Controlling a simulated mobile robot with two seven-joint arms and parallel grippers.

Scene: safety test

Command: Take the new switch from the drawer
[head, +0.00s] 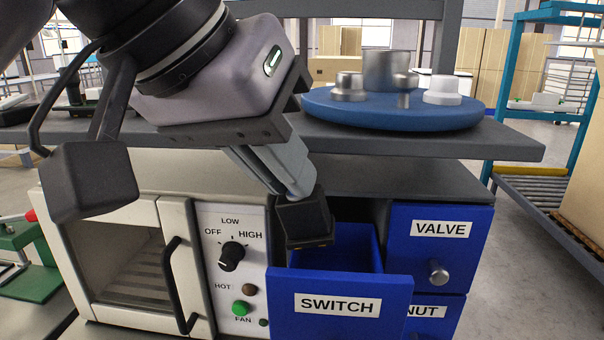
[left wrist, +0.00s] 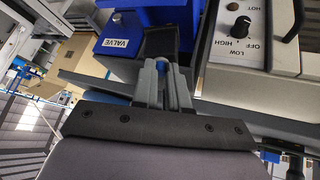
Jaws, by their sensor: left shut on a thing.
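The blue drawer labelled SWITCH (head: 385,290) is pulled open under the grey shelf. My left gripper (head: 298,188) comes down from the upper left and is shut on a dark, blocky switch (head: 305,222). The switch is tilted and overlaps the left side of the drawer opening; I cannot tell whether it is clear of the drawer. In the left wrist view, the gripper's grey fingers (left wrist: 164,78) meet at the dark switch (left wrist: 160,42), with a bit of blue between them. The fingers partly hide the switch. My right gripper is not in view.
The shut VALVE drawer (head: 465,245) is on the right, above the NUT drawer (head: 440,318). Left is an oven-like unit with a knob (head: 232,255) and a dark handle (head: 172,285). A blue round tray (head: 330,112) with metal parts stands on the shelf (head: 400,146).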

